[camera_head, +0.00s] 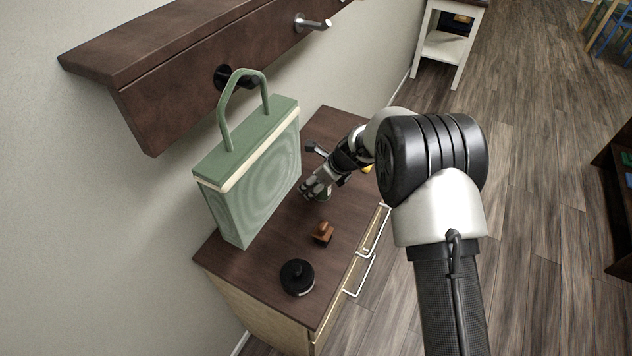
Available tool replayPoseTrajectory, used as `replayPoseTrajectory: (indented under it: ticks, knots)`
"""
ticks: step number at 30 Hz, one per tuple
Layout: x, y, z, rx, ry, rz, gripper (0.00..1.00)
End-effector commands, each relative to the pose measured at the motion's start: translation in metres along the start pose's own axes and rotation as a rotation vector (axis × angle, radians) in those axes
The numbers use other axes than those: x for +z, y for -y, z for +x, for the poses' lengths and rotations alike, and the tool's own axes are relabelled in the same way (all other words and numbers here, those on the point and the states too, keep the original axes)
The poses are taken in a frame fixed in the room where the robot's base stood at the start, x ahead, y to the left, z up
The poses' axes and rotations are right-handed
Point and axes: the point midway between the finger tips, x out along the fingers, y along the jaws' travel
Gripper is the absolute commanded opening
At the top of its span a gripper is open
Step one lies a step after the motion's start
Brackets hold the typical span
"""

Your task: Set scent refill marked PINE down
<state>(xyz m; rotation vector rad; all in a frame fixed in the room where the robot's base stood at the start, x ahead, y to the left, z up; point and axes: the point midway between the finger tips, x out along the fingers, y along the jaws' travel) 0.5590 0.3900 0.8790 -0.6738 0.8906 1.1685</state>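My gripper (317,187) is low over the dark wooden top of the cane cabinet (269,262), just right of a green bag. A small dark greenish thing (326,195) shows at its fingertips, mostly hidden by the fingers. I cannot read any PINE mark or tell whether this is the scent refill. I also cannot tell whether the fingers are closed on it or whether it touches the cabinet top.
The green bag (255,180) stands upright by the wall. A small orange-brown object (322,234) and a round black object (297,278) sit nearer on the top. A yellow item (367,169) is partly hidden behind my arm. A wooden hook rack (190,75) overhangs the left.

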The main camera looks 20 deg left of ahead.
Motion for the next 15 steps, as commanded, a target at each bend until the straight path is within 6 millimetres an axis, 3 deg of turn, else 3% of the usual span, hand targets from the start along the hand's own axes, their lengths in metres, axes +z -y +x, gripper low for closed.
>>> replayPoseTrajectory:
  ticks: [11,15]
  knots:
    - [0.001,0.0,-0.002,0.0,0.001,0.0,0.62]
    - [0.003,0.001,-0.018,-0.002,0.002,0.0,0.62]
